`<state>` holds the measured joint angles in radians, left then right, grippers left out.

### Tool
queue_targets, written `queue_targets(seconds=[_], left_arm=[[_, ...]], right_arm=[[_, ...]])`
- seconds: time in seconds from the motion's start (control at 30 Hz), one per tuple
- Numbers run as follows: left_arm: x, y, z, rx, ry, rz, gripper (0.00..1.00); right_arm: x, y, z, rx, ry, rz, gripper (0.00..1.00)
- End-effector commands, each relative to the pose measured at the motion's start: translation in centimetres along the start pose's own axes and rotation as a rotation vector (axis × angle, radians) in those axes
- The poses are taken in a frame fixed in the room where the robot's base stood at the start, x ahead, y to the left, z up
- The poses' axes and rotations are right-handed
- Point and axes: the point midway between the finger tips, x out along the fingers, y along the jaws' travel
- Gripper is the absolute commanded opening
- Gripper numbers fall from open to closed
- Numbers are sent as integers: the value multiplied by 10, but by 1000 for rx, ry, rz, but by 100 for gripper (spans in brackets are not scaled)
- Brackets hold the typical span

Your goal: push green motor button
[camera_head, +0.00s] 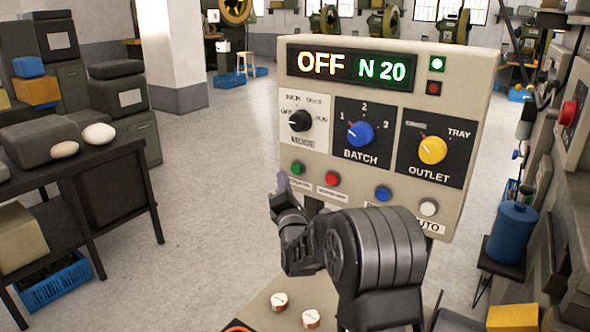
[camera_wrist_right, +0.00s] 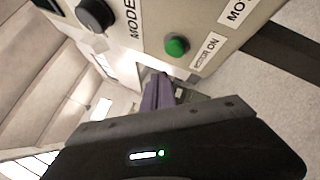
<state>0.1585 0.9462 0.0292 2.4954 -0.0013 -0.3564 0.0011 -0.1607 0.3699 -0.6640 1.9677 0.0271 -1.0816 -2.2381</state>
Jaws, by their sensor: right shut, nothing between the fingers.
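The green motor button (camera_head: 298,167) is a small round button at the lower left of the upright control panel (camera_head: 468,85). In the right wrist view the green button (camera_wrist_right: 176,46) sits beside a label reading MOTOR ON. My right gripper (camera_head: 283,183) is shut and empty, with its fingertips just below and left of the button in the head view. In the right wrist view its purple-grey fingers (camera_wrist_right: 158,90) point toward the panel, just below the button. Whether the tip touches the panel cannot be told. My left gripper is not in view.
The panel display (camera_head: 350,66) reads OFF and N 20. A red button (camera_head: 332,178), a blue button (camera_head: 383,193) and a white button (camera_head: 428,207) share the row. A black mode knob (camera_head: 300,121) is above the green button. Floor left of the panel is clear.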

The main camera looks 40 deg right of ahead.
Motion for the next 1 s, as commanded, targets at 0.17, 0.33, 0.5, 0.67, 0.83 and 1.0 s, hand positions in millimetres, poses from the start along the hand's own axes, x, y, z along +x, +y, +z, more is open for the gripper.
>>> queue_targets(seconds=[0.17,0.33,0.5,0.67,0.83,1.0], left_arm=[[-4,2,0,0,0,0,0],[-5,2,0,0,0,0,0],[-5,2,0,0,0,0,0],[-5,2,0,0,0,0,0],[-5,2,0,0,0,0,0],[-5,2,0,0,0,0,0]], right_arm=[[-12,10,-8,2,1,1,0],[-18,13,-13,1,0,0,0],[-18,13,-13,0,-1,0,0],[-18,13,-13,0,0,0,0],[-18,13,-13,0,0,0,0],[-18,13,-13,0,0,0,0]])
